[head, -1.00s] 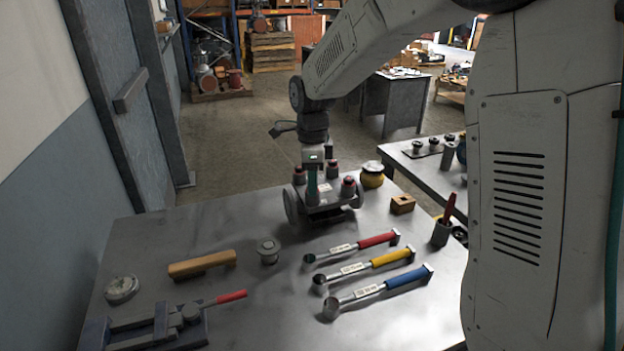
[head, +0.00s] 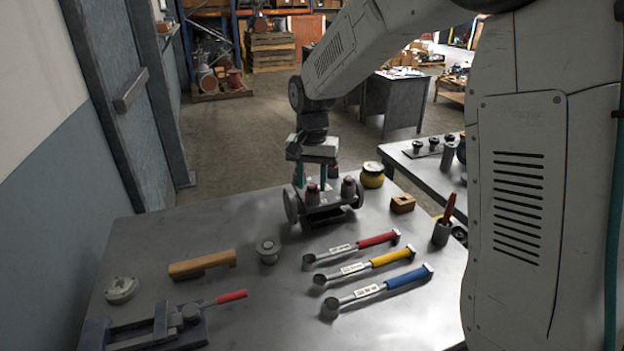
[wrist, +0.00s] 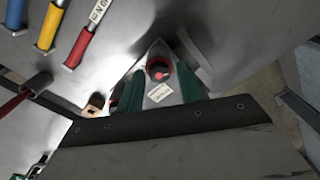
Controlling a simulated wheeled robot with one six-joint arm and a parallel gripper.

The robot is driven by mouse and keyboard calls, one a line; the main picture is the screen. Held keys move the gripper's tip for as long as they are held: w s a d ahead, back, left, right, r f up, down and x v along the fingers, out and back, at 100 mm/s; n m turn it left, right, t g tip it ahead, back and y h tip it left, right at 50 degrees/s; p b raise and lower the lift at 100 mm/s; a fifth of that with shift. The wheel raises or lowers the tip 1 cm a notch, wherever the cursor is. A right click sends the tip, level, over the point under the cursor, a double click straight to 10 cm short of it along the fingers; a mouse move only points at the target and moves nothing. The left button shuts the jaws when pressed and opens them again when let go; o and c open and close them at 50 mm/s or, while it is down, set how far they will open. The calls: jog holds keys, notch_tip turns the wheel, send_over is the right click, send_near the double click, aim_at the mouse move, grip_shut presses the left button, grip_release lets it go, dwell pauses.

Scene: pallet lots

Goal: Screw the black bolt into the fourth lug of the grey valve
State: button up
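The grey valve (head: 322,214) stands on the metal table, with a round flange at each end. Several dark bolts with reddish tops stand on it, including one at the front (head: 312,192) and one at the right (head: 348,187); some are partly hidden. My gripper (head: 311,184) points down over the valve, its two teal fingers apart. In the wrist view my gripper (wrist: 162,74) is open, with a dark-rimmed, red-centred bolt head (wrist: 159,69) between the finger lines and gaps on both sides. I cannot tell which bolt is the black one or how deep any sits.
Torque wrenches with red (head: 378,240), yellow (head: 392,257) and blue (head: 408,277) handles lie in front. A yellow-and-black pot (head: 372,176) and wooden block (head: 402,204) are right of the valve. A vise-like fixture (head: 160,328) is front left.

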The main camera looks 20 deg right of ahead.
grip_shut()
jog(key=m, duration=0.4)
jog(key=shift+m, duration=0.3)
jog(key=m, duration=1.9)
jog(key=shift+m, duration=0.3)
